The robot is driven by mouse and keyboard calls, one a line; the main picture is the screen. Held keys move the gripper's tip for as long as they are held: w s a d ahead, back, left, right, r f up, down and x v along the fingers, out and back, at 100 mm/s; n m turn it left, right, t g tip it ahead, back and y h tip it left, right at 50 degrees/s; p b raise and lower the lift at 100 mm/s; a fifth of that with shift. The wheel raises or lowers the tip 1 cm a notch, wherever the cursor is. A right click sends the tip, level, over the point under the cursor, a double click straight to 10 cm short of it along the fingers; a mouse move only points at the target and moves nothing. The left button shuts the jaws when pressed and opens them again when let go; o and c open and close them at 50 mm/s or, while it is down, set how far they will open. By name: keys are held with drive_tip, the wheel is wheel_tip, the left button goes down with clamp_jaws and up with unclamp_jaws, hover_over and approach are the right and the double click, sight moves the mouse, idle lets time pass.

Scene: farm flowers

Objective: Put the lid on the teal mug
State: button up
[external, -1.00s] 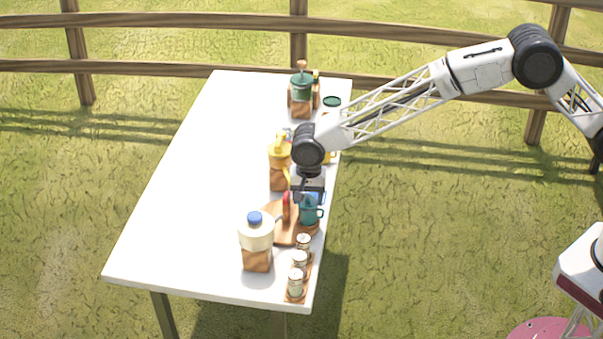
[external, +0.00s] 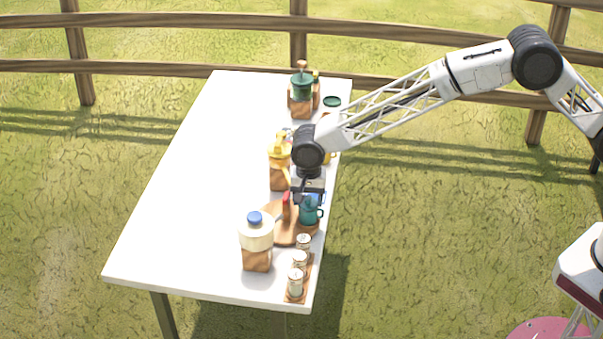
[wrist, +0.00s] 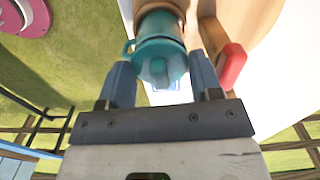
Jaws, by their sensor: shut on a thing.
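The teal mug (external: 309,217) stands near the table's right edge, beside a wooden board, with its handle to the right. In the wrist view the mug (wrist: 160,25) shows beyond the fingertips. The teal lid (wrist: 159,58), with a small knob, is between the fingers at the mug's mouth; in the external view its pointed top (external: 310,202) shows over the mug. My gripper (wrist: 160,82) is shut on the lid, from above and close to the mug. Whether the lid is fully seated on the rim I cannot tell.
A red-handled tool (external: 286,204) lies on the board (external: 282,237), close left of the mug. Several small jars (external: 300,259) stand in front. A blue-capped jar (external: 256,232) and a yellow-topped container (external: 280,165) stand to the left. The table's left half is clear.

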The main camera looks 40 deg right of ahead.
drive_tip(key=o, duration=1.1)
drive_tip(key=shift+r, duration=0.2)
drive_tip(key=shift+o, duration=0.5)
drive_tip(key=shift+r, duration=3.35)
clamp_jaws()
